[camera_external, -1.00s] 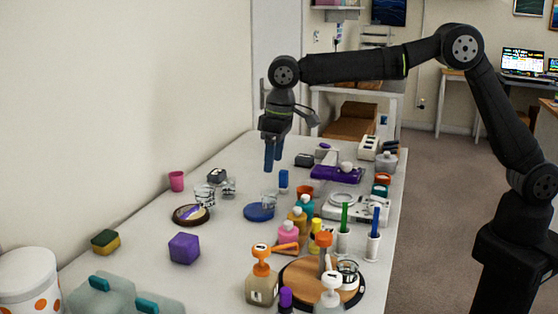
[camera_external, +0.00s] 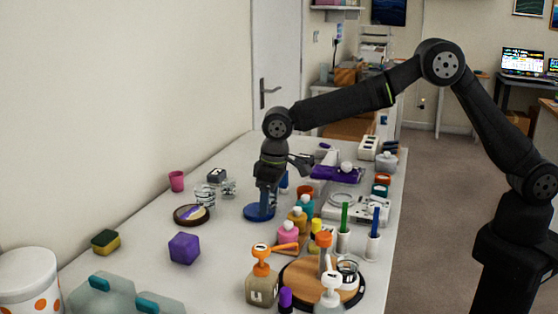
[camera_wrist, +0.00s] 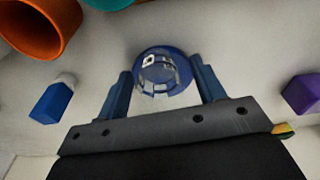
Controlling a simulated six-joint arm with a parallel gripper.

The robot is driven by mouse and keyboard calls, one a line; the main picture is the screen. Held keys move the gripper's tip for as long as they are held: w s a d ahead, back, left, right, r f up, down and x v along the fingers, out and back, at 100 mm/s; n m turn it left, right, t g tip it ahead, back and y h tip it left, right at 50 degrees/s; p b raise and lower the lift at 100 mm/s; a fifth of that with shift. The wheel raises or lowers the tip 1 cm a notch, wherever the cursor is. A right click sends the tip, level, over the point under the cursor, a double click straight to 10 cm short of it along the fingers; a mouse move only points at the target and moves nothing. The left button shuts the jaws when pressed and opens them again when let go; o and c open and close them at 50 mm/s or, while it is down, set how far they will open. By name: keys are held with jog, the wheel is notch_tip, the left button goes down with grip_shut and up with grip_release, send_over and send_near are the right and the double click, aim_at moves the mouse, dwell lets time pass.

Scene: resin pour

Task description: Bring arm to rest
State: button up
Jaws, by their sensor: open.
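My gripper (camera_external: 267,203) points down low over the blue round coaster (camera_external: 255,214) on the table. In the wrist view my gripper (camera_wrist: 161,72) is open, with one blue finger on each side. A clear glass (camera_wrist: 157,66) stands over the blue coaster and shows between the fingers. Whether the fingers touch the glass cannot be told. In the external view the fingers mostly hide the glass.
Bottles, including a pink one (camera_external: 288,236), and a round wooden board (camera_external: 298,290) stand in front. A blue block (camera_wrist: 51,103) and orange cup (camera_wrist: 42,26) are near the gripper.

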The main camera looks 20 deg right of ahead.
jog(key=shift+r, duration=2)
